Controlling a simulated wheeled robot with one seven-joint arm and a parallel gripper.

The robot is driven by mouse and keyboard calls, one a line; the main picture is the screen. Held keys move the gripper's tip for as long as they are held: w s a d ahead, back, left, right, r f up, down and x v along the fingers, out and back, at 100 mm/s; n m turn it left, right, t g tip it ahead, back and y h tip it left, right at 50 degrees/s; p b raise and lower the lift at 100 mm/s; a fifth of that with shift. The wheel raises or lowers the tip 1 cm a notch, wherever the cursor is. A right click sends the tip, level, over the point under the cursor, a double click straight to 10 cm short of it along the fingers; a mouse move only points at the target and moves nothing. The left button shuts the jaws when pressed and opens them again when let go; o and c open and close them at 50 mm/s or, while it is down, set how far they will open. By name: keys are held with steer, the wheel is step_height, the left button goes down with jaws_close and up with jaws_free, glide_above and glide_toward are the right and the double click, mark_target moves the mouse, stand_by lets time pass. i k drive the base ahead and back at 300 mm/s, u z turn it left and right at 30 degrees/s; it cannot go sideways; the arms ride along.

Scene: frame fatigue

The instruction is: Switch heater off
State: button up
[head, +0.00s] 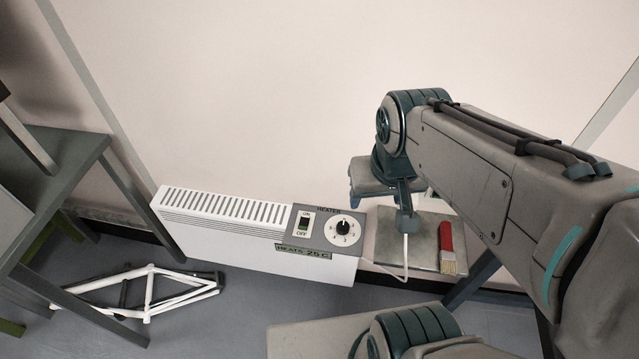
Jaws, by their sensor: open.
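The white heater (259,262) stands low against the wall, with a slotted top. A grey control panel at its right end carries a rocker switch (303,224) between the words ON and OFF. I cannot tell which way the rocker is tipped. A round white dial (343,229) with a black knob is to the right of the switch. A label reading "HEATS 25 C" (303,252) is below. My gripper (405,226) is open, to the right of the dial and apart from the switch. Its fingers are small and partly hidden in this view.
A red-handled brush (446,248) lies on a grey board (424,228) right of the heater, under my gripper. A white bicycle frame (145,290) lies on the floor at left. A dark table (60,165) stands at far left. The wall above the heater is clear.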

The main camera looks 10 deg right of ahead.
mark_target(302, 225)
steer(key=k, duration=1.35)
steer(key=u, duration=0.55)
steer(key=i, duration=1.5)
steer(key=z, duration=0.55)
